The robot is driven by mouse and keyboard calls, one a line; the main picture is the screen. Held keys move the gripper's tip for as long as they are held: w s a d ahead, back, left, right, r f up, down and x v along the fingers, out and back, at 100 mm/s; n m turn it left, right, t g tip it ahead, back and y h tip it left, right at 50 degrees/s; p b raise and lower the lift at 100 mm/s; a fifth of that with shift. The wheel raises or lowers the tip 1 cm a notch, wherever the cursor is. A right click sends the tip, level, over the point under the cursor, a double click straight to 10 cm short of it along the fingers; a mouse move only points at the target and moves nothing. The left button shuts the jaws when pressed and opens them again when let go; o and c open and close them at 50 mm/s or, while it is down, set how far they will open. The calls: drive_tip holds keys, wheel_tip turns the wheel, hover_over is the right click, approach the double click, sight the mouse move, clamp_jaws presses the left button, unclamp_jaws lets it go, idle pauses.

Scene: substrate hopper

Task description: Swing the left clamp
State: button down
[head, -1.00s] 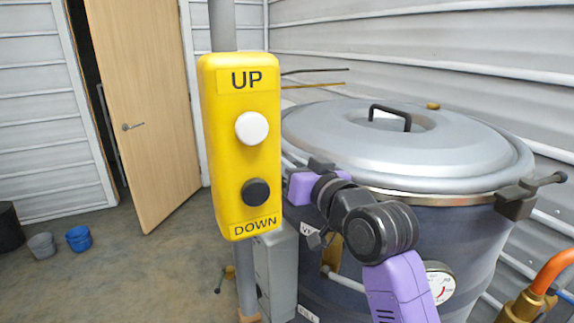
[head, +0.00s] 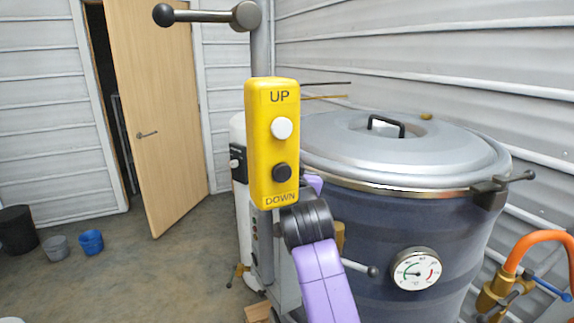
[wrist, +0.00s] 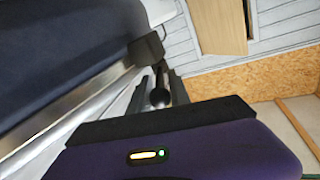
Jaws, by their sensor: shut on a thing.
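The left clamp shows in the wrist view as a dark block (wrist: 147,49) at the vessel's metal rim, with a dark, round-ended handle (wrist: 160,94). My gripper (wrist: 159,88) has its two fingers on either side of this handle and is shut on it. In the head view the left clamp and my fingertips are hidden behind the yellow control box (head: 272,145). The big dark vessel (head: 385,235) has a grey domed lid (head: 400,150) lying on it. The right clamp (head: 490,193) sits at the rim's right side, its handle pointing right.
The UP/DOWN box hangs on a grey post (head: 261,50) in front of my wrist. A ball-ended lever (head: 360,268) and a gauge (head: 415,268) are on the vessel's front. An orange pipe (head: 530,243) is at right. Open floor and buckets (head: 91,242) lie left.

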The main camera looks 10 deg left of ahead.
drive_tip(key=shift+s, duration=0.1)
drive_tip(key=c, duration=1.5)
unclamp_jaws()
drive_tip(key=shift+o, duration=0.2)
drive_tip(key=shift+d, duration=0.15)
